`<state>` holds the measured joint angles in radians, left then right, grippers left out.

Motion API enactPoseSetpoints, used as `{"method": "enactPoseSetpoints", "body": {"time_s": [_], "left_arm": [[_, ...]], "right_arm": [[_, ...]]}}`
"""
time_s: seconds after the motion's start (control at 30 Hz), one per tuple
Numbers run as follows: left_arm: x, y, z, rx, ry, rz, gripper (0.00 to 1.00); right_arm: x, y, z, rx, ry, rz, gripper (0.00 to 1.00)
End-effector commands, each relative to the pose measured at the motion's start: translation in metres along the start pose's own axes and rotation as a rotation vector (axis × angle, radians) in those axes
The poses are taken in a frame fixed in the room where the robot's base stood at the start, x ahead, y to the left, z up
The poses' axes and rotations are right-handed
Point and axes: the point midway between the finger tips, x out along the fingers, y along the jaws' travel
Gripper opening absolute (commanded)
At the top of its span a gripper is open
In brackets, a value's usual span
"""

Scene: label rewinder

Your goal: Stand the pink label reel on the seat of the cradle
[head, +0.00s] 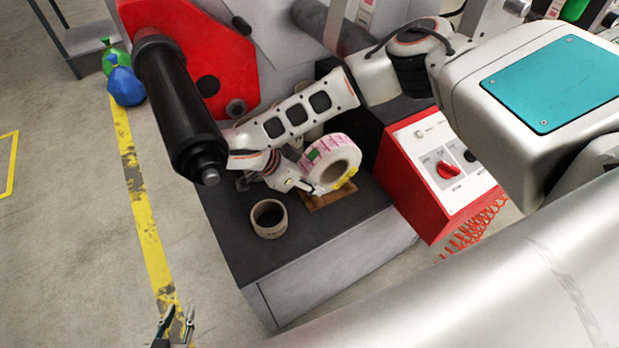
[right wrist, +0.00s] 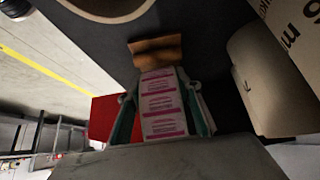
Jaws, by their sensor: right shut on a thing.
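The pink label reel (head: 343,155) is a white roll with pink printed labels and a tan core. My right gripper (head: 296,184) is shut on its rim. In the right wrist view the pink-printed band of the reel (right wrist: 162,105) lies between the two fingers (right wrist: 165,110). The brown wooden cradle (head: 329,195) sits on the dark bench top just below the reel, and shows just beyond it in the right wrist view (right wrist: 155,48). The reel is tilted and partly covers the cradle; I cannot tell whether they touch. My left gripper (head: 176,326) is open and empty over the floor.
An empty cardboard core (head: 269,218) stands on the dark bench top (head: 235,235), left of the cradle. A black roller (head: 178,105) juts out from the red machine plate (head: 200,50). A red control box (head: 440,170) stands at the right. The bench's front corner is clear.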

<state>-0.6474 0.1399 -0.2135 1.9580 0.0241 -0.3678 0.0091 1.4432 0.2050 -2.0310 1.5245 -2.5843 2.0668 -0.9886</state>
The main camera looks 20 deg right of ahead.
Motion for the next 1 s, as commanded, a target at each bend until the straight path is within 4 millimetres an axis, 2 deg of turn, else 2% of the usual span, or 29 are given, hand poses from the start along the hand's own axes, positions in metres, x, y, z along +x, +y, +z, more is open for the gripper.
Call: {"method": "enactPoseSetpoints", "body": {"time_s": [0.1,0.43,0.47,0.5,0.53,0.87,1.0], "left_arm": [[0.001,0.001,0.006,0.000,-0.006,0.001,0.26],[0.001,0.000,0.003,0.000,-0.001,-0.001,0.26],[0.001,0.000,0.003,0.000,0.000,-0.001,0.26],[0.001,0.000,0.002,-0.001,0.001,-0.001,0.26],[0.001,0.000,0.002,-0.001,0.002,-0.001,0.26],[0.000,0.000,0.003,0.000,-0.001,-0.001,0.26],[0.001,0.000,0.003,0.000,-0.001,-0.001,0.26]], "right_arm": [[0.004,-0.001,0.003,0.002,0.001,-0.001,0.00],[0.004,-0.001,0.003,0.003,0.000,-0.001,0.00],[0.004,-0.001,0.003,0.003,0.000,-0.001,0.39],[0.004,-0.001,0.003,0.003,0.000,-0.001,0.50],[0.005,-0.001,0.003,0.003,0.000,-0.001,0.54],[0.005,0.000,0.004,0.000,0.000,0.001,0.54],[-0.005,-0.001,0.004,0.001,0.000,-0.002,0.54]]}}
